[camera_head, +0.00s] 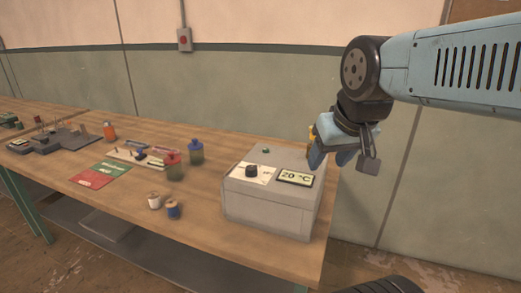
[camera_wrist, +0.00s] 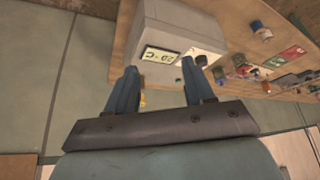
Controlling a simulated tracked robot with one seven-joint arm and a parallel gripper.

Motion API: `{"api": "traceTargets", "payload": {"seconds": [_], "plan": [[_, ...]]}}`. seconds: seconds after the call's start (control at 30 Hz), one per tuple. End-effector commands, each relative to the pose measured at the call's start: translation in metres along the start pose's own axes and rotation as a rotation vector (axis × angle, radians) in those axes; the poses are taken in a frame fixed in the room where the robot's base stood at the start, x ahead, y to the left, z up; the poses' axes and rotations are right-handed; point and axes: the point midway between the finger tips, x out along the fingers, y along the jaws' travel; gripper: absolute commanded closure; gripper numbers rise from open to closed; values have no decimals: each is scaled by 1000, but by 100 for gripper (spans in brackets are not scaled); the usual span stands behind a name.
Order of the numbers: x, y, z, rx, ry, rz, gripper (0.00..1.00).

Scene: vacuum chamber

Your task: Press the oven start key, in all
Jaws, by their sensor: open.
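The oven is a grey box (camera_head: 268,205) at the right end of the wooden bench. Its top has a display reading 20 °C (camera_head: 295,178), a dark knob (camera_head: 252,170) on a white plate, and a small green key (camera_head: 265,150) toward the back. My gripper (camera_head: 332,158) is open and empty, to the right of the oven and above it, apart from it. In the wrist view the oven (camera_wrist: 180,22) and its display (camera_wrist: 160,54) lie beyond my open gripper (camera_wrist: 159,66).
Red and green cards (camera_head: 102,173) lie farther left. A red wall button (camera_head: 184,39) is above the bench.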

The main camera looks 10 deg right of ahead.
Motion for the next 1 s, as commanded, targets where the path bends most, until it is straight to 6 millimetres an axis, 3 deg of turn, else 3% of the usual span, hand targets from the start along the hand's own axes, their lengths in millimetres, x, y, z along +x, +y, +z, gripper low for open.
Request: {"api": "traceTargets", "payload": {"seconds": [0.07, 0.53, 1.0], "plan": [[0, 0, 0, 0, 0, 0, 55], [0, 0, 0, 0, 0, 0, 100], [0, 0, 0, 0, 0, 0, 100]]}}
